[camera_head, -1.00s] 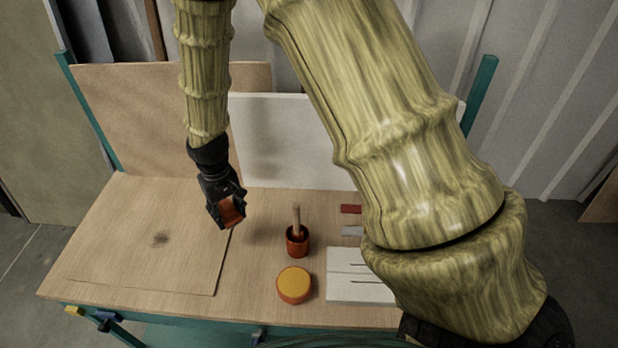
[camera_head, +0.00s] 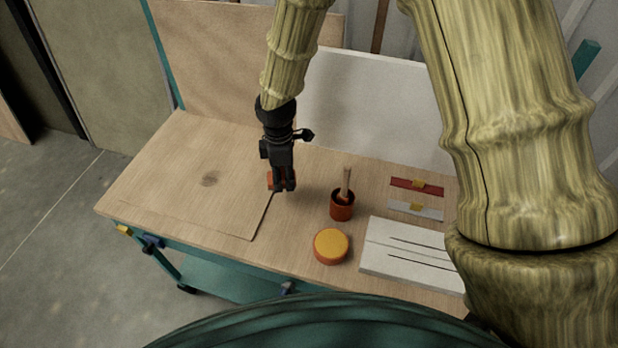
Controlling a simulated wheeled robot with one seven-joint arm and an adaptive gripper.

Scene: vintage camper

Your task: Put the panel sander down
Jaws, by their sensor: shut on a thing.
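My gripper (camera_head: 283,187) points down over the middle of the wooden workbench and is shut on the panel sander (camera_head: 272,181). Only a small orange part of the sander shows; the black fingers hide the rest. It is near the right edge of a thin wooden panel (camera_head: 165,195) with a dark spot, lying on the left part of the bench (camera_head: 292,231). I cannot tell whether the sander touches the surface or hangs just above it.
A white slotted board (camera_head: 400,256) and red and grey strips (camera_head: 416,188) lie at right. The left panel is clear.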

